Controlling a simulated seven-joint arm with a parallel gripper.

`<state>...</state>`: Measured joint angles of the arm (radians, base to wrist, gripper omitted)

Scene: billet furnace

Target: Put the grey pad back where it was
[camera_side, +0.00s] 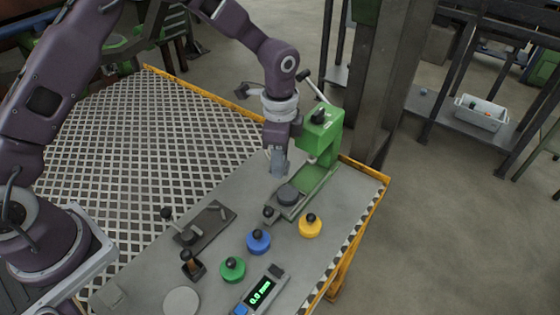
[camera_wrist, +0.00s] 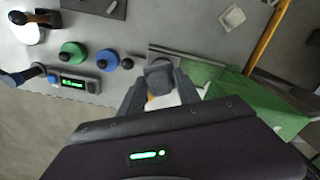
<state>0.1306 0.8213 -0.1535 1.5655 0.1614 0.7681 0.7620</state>
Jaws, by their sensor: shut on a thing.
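My gripper (camera_side: 279,170) is over the work table, just above and behind a dark grey disc (camera_side: 288,194) on the base of the green press (camera_side: 322,130). In the wrist view my gripper (camera_wrist: 160,92) is shut on a grey piece (camera_wrist: 158,75), which I take to be the grey pad. The fingers hide part of it, and I cannot clearly separate it from the disc below. In the side view the fingertips show a light grey block shape, apart from the disc.
Yellow (camera_side: 310,225), blue (camera_side: 258,241) and green (camera_side: 232,269) knobbed pieces stand in front of the press. A gauge with a green display (camera_side: 262,291), a light round plate (camera_side: 182,302) and a toggle clamp (camera_side: 190,232) are nearby. A pale square (camera_wrist: 232,17) lies on the table.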

